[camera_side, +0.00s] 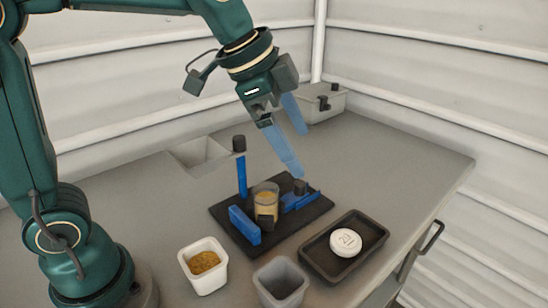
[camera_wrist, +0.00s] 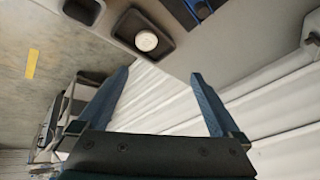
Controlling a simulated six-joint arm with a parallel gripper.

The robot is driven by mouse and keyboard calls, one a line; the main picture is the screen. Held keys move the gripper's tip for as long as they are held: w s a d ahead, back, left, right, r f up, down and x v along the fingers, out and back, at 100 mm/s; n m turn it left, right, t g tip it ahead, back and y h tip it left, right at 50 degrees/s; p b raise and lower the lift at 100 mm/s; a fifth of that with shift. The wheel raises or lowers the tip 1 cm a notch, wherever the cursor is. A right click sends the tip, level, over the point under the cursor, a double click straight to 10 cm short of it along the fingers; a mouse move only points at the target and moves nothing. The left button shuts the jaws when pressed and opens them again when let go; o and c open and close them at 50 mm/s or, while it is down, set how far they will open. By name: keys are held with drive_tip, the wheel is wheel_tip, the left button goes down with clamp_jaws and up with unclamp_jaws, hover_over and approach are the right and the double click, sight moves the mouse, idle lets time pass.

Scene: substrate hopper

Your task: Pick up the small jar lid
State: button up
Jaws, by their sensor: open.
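The small jar lid (camera_side: 345,242) is a white round disc with a dark mark on top. It lies in a black tray (camera_side: 309,256) at the front right of the bench. In the wrist view the lid (camera_wrist: 146,41) shows near the top, inside the dark tray (camera_wrist: 123,24). My gripper (camera_side: 299,153) has blue fingers and hangs above the bench, behind and left of the lid, well apart from it. In the wrist view my gripper (camera_wrist: 160,78) is open, with nothing between its fingers.
A black fixture board (camera_side: 230,222) with blue clamps and a jar (camera_side: 265,194) of yellowish content stands left of the tray. A white cup (camera_side: 203,265) of grains and a grey empty cup (camera_side: 281,283) stand in front. A grey box (camera_side: 322,105) stands behind. The right bench is clear.

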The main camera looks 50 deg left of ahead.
sight(346, 240)
drive_tip(key=w+d+f+m+g, duration=0.1)
drive_tip(key=w+d+f, duration=0.1)
drive_tip(key=f, duration=0.4)
drive_tip(key=w+d+f+m+g, duration=0.1)
drive_tip(key=w+d+f, duration=0.1)
drive_tip(key=f, duration=0.5)
drive_tip(key=w+d+f+m+g, duration=0.1)
drive_tip(key=w+d+f, duration=0.1)
drive_tip(key=f, duration=0.5)
drive_tip(key=shift+w+d+g+h, duration=0.2)
drive_tip(key=shift+w, duration=0.25)
drive_tip(key=shift+w+d+g+h, duration=0.2)
drive_tip(key=shift+w, duration=0.2)
drive_tip(key=c, duration=1.3)
drive_tip(key=shift+o, duration=0.2)
drive_tip(key=shift+r, duration=0.15)
